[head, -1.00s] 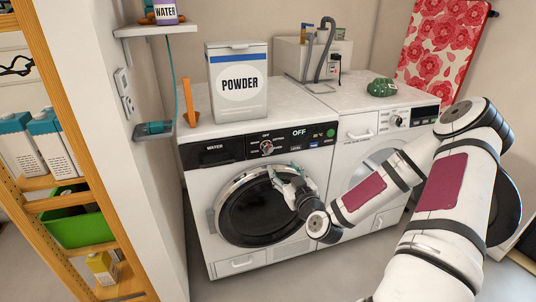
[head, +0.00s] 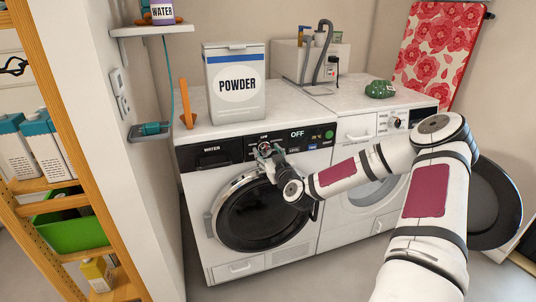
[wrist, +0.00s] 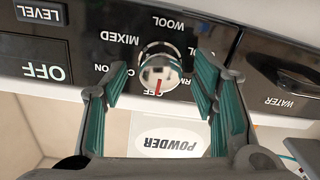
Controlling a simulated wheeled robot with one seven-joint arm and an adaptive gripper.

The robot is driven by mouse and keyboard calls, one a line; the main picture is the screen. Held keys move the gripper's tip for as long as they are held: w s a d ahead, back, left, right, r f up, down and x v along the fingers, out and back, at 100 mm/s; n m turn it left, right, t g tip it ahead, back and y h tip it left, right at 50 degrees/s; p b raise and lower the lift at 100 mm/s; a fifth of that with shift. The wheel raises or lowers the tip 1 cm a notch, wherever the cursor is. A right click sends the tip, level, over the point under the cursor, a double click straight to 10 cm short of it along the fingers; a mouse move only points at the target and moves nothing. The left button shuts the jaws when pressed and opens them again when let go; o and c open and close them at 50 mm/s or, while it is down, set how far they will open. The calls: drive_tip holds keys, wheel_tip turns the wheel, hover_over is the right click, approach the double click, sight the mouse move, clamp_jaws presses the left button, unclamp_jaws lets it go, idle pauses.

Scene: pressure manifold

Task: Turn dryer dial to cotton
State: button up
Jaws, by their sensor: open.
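The dial (wrist: 158,72) is a round silver knob on the black panel of the left machine, between my finger pads in the upside-down wrist view. Its red mark points at the OFF label. WOOL and MIXED are legible around it; a label partly hidden by a finger ends in "ON". My gripper (wrist: 159,84) is open, with one green-padded finger on each side of the dial; I cannot tell whether they touch it. In the head view my gripper (head: 268,153) is at the panel and partly covers the dial. The panel's display (head: 297,134) reads OFF.
A powder box (head: 237,85) stands on top of the left machine above the panel. The round door (head: 255,220) is below my gripper. A second machine with its own dial (head: 397,123) stands to the right. A WATER drawer (head: 212,156) is left of the dial.

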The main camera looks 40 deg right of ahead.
drive_tip(key=c, duration=1.2)
drive_tip(key=shift+a+m, duration=0.1)
drive_tip(key=shift+m, duration=0.8)
drive_tip(key=m+p, duration=0.1)
drive_tip(key=m, duration=0.9)
drive_tip(key=shift+f, duration=0.1)
